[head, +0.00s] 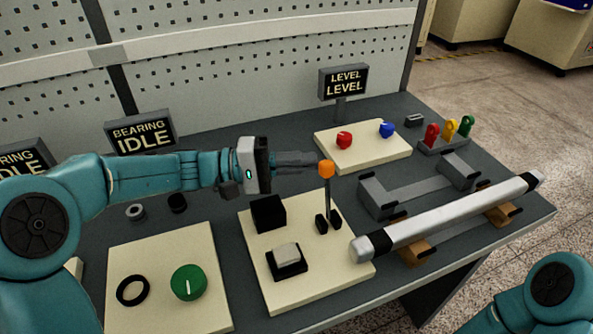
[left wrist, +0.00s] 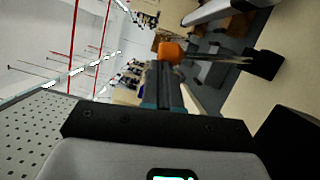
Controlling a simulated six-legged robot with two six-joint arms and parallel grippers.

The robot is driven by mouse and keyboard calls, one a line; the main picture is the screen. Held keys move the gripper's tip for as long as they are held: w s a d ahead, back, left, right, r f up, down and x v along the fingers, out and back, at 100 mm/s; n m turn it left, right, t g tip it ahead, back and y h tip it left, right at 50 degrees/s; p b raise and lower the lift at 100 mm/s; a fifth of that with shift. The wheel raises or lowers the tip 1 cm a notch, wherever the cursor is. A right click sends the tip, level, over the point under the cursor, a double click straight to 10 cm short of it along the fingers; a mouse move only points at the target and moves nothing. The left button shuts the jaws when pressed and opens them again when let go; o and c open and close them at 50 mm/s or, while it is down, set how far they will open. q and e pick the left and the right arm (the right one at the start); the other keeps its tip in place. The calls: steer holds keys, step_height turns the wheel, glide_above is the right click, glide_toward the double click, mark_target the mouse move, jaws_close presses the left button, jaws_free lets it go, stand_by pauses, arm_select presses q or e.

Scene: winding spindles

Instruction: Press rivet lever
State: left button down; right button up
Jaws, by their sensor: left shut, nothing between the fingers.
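The lever is a thin dark rod with an orange knob (head: 327,169), standing nearly upright between two small black brackets on a cream panel (head: 290,291). My left gripper (head: 312,159) reaches in from the left, its fingers shut and empty, with the tips right beside the knob. In the left wrist view the orange knob (left wrist: 171,51) is just beyond the shut fingertips (left wrist: 164,68), and the rod runs off to the right. I cannot tell whether the tips touch the knob. My right gripper is out of view.
The same panel holds a black block (head: 268,213) and a white rocker switch (head: 286,256). A white roller (head: 450,218) lies right of the lever. A panel with red and blue knobs (head: 362,151) is behind it. A green dial (head: 188,282) is front left.

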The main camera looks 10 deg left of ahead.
arm_select(q)
steer(key=s+d+m+y+b, duration=0.2)
steer(key=s+d+m+b, duration=0.3)
steer(key=b, duration=0.8)
steer(key=shift+s+d+r+m+y, duration=0.2)
steer(key=shift+s+m+y, duration=0.2)
steer(key=shift+s+m, duration=1.1)
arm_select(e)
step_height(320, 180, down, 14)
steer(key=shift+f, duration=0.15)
